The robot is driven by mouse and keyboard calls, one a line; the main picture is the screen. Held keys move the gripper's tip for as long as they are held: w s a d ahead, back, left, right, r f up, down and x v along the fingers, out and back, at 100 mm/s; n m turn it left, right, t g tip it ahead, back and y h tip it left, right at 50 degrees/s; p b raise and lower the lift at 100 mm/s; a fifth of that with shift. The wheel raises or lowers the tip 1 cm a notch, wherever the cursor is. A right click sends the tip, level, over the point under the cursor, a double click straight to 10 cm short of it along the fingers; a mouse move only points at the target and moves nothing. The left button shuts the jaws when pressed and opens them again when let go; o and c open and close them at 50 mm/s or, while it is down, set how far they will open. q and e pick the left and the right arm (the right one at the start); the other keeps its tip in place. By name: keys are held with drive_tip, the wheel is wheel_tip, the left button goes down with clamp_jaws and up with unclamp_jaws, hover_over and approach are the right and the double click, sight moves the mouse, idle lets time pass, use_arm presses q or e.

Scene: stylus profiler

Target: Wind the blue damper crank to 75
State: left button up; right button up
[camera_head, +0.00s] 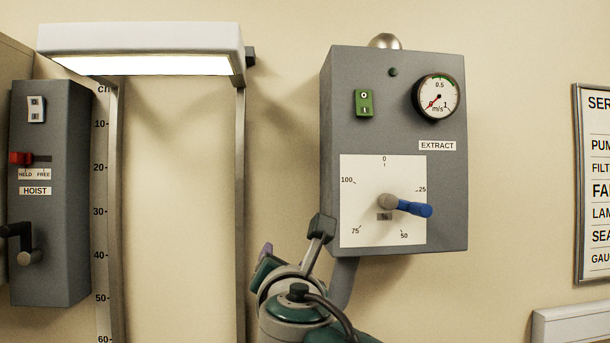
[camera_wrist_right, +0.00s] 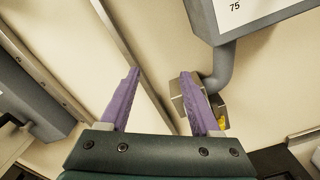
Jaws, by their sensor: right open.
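The blue damper crank (camera_head: 413,208) is on the white dial plate (camera_head: 357,206) of the grey EXTRACT box (camera_head: 450,190). Its blue handle points right and slightly down, between the 25 and 50 marks and closer to 25. The 75 mark (camera_head: 355,231) is at the dial's lower left; its number also shows in the right wrist view (camera_wrist_right: 234,6). My right gripper (camera_wrist_right: 160,73) has its purple fingers apart with nothing between them. It is below and left of the dial, clear of the crank, which is outside the wrist view. My left gripper is not seen.
A grey pipe (camera_wrist_right: 222,68) drops from the box beside my right gripper. A lit lamp hood (camera_head: 140,45) on metal posts and a HOIST box (camera_head: 55,240) stand to the left. A green switch (camera_head: 364,103) and round gauge (camera_head: 438,97) sit above the dial.

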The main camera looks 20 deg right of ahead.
drive_tip(key=p+v, duration=0.4)
drive_tip(key=v, duration=0.3)
drive_tip(key=shift+s, duration=0.1)
